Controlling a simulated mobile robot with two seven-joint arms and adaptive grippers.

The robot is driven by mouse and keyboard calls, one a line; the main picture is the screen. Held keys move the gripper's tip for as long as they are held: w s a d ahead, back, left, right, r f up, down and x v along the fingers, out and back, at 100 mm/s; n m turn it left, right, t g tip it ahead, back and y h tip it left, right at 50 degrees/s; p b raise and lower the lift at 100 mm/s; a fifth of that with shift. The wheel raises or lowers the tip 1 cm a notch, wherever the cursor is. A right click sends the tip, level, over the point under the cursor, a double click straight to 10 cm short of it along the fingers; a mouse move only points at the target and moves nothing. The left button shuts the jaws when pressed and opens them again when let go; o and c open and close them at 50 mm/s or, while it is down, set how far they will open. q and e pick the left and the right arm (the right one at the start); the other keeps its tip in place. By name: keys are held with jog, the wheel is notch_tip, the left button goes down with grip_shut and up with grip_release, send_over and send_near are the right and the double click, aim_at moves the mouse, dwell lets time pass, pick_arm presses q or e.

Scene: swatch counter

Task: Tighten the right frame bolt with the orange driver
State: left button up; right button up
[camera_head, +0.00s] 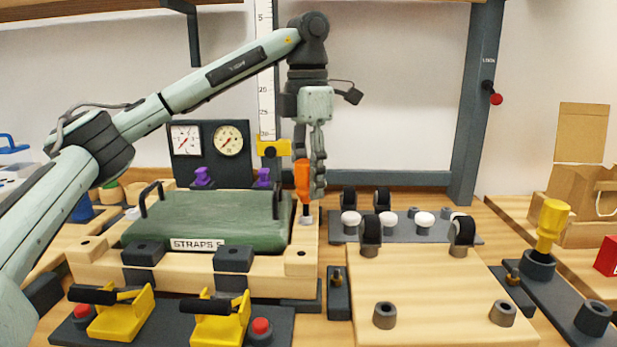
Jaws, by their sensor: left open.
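The orange driver (302,180) stands upright near the back right corner of the wooden frame (200,282). Its lower end meets a small grey piece (306,219), perhaps the right frame bolt; contact is hard to judge. My left gripper (318,178) points straight down with its fingers at the driver's handle. It is open, and one finger shows on the handle's right side. The other finger is partly hidden. A green block (200,220) labelled "STRAPS" lies in the frame. My right gripper is not in view.
Two yellow toggle clamps (122,316) stand in front of the frame. A yellow-handled tool (551,222) stands in a dark holder at the right, near an empty holder (594,316). A wooden board (435,290) with dark sockets lies right of the frame.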

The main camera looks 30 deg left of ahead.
pick_arm(q)
jog(key=n, duration=0.3)
jog(key=shift+n, duration=0.3)
